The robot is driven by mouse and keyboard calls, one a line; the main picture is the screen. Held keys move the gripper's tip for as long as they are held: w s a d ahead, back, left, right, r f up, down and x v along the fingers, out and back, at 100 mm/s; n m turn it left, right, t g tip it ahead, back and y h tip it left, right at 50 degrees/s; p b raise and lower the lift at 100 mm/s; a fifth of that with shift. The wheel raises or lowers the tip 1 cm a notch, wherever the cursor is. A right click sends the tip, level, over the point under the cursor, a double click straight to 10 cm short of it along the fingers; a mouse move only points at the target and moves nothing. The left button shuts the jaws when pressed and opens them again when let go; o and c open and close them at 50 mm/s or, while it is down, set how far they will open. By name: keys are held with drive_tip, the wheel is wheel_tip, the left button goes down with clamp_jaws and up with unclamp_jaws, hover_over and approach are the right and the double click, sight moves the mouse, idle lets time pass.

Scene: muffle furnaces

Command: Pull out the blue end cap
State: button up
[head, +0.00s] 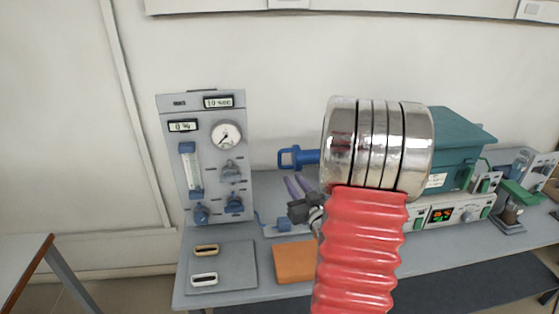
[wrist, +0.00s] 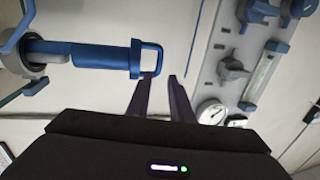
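The blue end cap (head: 297,158) has a loop handle and sticks out to the left of the teal furnace in the head view. In the wrist view the end cap (wrist: 105,57) is at the upper left, its loop facing right. My gripper (wrist: 161,77) has two dark purple fingers, spread apart with nothing between them. The left fingertip appears close to the lower end of the loop; I cannot tell whether they touch. In the head view my gripper (head: 294,182) is just below the handle, and my arm hides part of the cap's tube and the furnace.
A grey gauge panel (head: 205,150) with dial and knobs stands left of the cap; it fills the right of the wrist view. The bench holds a grey tray (head: 238,270) with two small boats, an orange block (head: 291,262), and the teal furnace (head: 462,150).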

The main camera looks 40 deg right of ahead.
sight(280, 161)
idle(0.3)
drive_tip(key=x, duration=1.4)
drive_tip(key=shift+s+d, duration=0.1)
drive_tip(key=shift+c, duration=0.6)
clamp_jaws()
